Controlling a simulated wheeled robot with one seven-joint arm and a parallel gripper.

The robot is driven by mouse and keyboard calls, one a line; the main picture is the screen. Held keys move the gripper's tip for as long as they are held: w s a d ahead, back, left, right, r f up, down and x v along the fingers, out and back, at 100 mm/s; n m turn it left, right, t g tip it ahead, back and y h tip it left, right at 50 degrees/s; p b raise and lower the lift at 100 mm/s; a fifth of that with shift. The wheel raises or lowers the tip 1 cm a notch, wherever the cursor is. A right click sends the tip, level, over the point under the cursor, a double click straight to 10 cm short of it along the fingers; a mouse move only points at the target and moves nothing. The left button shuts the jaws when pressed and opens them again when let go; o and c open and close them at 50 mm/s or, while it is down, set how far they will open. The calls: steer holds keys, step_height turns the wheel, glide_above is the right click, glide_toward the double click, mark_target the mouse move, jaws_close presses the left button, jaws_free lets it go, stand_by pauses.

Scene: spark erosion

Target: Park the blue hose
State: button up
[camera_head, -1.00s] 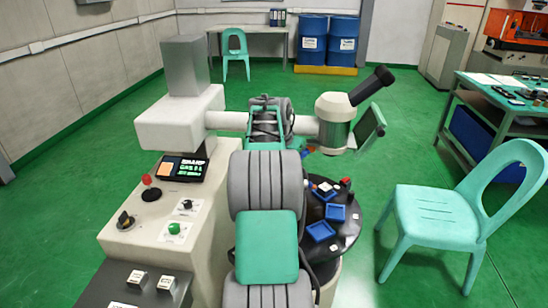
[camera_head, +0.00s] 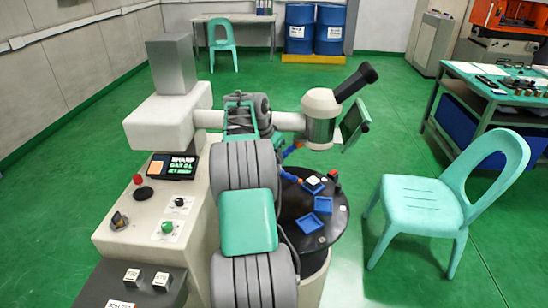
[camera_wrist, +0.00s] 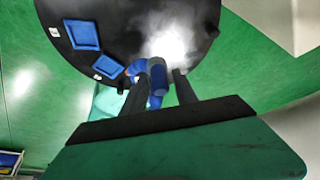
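No parking place for the hose can be made out.
A round black table (camera_head: 332,232) holds blue trays (camera_head: 309,223) and small parts. A cream machine (camera_head: 200,225) with buttons stands left of my arm, its head (camera_head: 320,118) above the table. A turquoise chair (camera_head: 425,205) stands at right.

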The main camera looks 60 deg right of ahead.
steer(key=shift+o, duration=1.1)
steer(key=shift+f, duration=0.1)
steer(key=v, duration=0.7)
steer(key=shift+r, duration=0.45)
steer(key=shift+a, duration=0.1)
